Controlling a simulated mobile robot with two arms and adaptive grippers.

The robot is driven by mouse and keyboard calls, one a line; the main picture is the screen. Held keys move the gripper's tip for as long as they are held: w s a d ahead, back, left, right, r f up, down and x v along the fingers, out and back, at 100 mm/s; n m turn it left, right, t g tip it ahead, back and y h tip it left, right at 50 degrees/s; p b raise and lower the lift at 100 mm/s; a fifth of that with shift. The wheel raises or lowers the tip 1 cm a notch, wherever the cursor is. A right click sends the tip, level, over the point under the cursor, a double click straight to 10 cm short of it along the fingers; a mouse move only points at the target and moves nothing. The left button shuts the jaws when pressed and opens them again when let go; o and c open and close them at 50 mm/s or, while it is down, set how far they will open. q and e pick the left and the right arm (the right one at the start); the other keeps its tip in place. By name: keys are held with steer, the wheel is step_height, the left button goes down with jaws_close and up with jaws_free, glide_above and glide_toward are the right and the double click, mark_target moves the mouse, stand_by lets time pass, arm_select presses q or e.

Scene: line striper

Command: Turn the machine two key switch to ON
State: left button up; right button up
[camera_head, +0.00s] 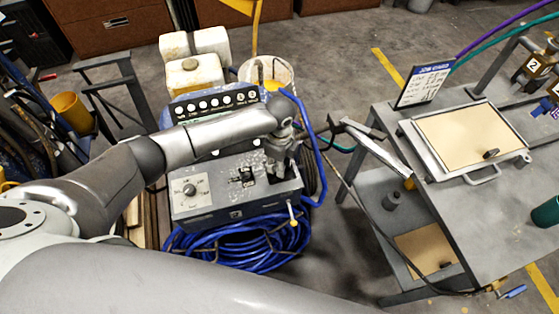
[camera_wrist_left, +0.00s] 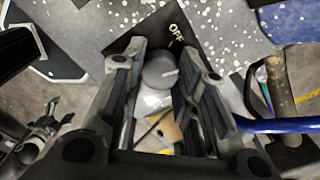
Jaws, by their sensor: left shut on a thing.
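The machine's grey control box (camera_head: 222,206) stands in the middle of the head view, with a white dial plate (camera_head: 190,189) at left and a small black switch (camera_head: 243,175) at its centre. My left gripper (camera_head: 280,170) points down onto the right part of its top and hides the key switch there. In the left wrist view the round grey key switch (camera_wrist_left: 158,72) sits on a black plate marked OFF (camera_wrist_left: 176,32). My left gripper (camera_wrist_left: 160,82) is shut on it, a finger on each side. An ON mark is not visible. My right gripper is not in view.
A blue hose coil (camera_head: 240,246) lies in front of the box. White jugs (camera_head: 194,76) and a bucket (camera_head: 266,73) stand behind it. A grey metal table (camera_head: 450,215) with a framed board (camera_head: 467,135) and a sign (camera_head: 424,84) is at right. Bare floor lies between.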

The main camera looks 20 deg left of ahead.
arm_select(q)
steer(key=shift+m, duration=1.6)
steer(key=o, duration=1.1)
steer(key=shift+c, duration=0.2)
step_height(320, 180, up, 12)
